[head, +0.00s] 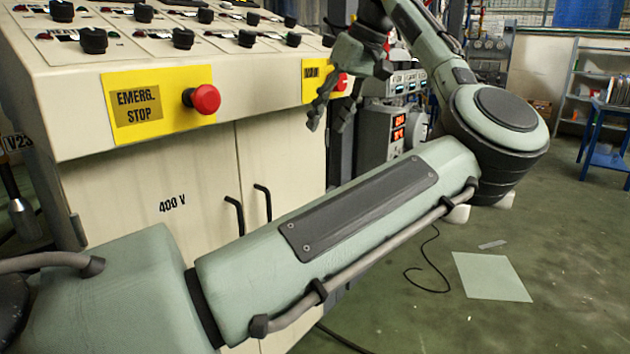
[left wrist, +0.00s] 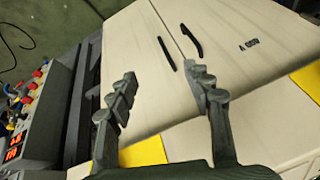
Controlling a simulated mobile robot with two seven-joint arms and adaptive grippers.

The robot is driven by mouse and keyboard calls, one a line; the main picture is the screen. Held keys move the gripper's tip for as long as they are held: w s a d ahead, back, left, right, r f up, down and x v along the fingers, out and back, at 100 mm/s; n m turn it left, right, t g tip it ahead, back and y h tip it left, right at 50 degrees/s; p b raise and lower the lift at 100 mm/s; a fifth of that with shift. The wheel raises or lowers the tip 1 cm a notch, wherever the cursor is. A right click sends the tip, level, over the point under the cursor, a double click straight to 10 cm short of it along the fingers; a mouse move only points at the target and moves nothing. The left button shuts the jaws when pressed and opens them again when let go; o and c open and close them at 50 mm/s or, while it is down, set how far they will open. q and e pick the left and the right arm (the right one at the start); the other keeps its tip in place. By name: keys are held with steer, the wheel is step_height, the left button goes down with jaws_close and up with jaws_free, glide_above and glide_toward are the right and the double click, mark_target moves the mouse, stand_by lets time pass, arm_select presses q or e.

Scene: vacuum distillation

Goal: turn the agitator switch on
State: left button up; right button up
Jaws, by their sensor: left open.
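The sloped control panel (head: 150,52) carries rows of black rotary knobs, among them a front-row knob (head: 93,40) and another front-row knob (head: 183,38). The knob labels are too small to read, so I cannot tell which one is the agitator switch. My left gripper (head: 328,117) is open and empty, its fingers pointing down in front of the cabinet's far right end, below the panel's edge. In the left wrist view its two fingers (left wrist: 163,80) are spread apart with the cream cabinet front behind them. My right gripper is not in view.
A red emergency stop button (head: 205,99) sticks out on a yellow plate. A second red button (head: 341,81) is close to my left gripper. Cabinet door handles (head: 235,215) protrude below. A device with red displays (head: 398,128) stands behind. The floor to the right is mostly clear.

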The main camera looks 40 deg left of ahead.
arm_select(q)
steer(key=a+f, duration=0.2)
steer(key=f, duration=0.5)
steer(key=w+a+f+m+y, duration=0.1)
steer(key=a+f, duration=0.2)
steer(key=f, duration=0.4)
steer(key=shift+a+f+y, duration=0.15)
steer(key=shift+f+y, duration=0.1)
steer(key=shift+y, duration=0.05)
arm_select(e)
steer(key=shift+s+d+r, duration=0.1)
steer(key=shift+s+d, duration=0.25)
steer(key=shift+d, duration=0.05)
